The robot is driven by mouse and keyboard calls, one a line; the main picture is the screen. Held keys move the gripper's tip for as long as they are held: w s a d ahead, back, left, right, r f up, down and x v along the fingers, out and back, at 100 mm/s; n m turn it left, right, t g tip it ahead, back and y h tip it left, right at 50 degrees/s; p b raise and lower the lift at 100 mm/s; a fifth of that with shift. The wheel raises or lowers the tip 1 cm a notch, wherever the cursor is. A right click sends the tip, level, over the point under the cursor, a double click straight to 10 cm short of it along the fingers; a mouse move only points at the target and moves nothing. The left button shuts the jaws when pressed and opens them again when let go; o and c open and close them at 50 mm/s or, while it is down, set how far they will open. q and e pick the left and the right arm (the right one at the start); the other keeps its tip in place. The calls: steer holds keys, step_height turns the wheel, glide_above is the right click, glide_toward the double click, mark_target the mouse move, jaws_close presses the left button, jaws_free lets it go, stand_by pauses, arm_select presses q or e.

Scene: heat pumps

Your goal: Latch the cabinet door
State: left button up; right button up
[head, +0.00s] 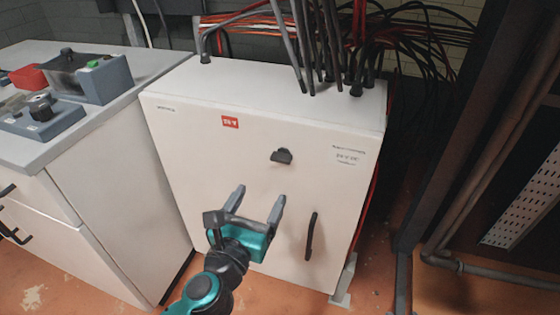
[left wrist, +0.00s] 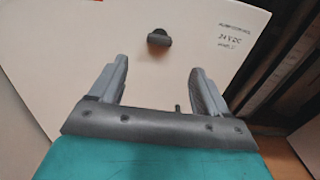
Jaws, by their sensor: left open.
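The cabinet door (head: 190,170) is a white front panel that looks flush with its cabinet; it also fills much of the left wrist view (left wrist: 60,50). A small black latch knob (head: 281,156) sits on the upper middle of the door, and it shows ahead of the fingers in the left wrist view (left wrist: 159,37). A black vertical handle (head: 311,236) is lower right on the door. My left gripper (head: 259,197) is open and empty in front of the door, below the latch knob and left of the handle. My right gripper is not in view.
Black and red cables (head: 330,45) enter the cabinet top. A grey-topped counter (head: 60,140) with control boxes (head: 90,78) stands close on the left. Dark metal framing and pipes (head: 480,190) stand on the right. Some orange floor shows in front.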

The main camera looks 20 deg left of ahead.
mark_target(280, 160)
arm_select(q)
steer(key=w, duration=1.2)
steer(key=shift+w+d, duration=0.15)
steer(key=shift+d, duration=0.1)
steer(key=c, duration=1)
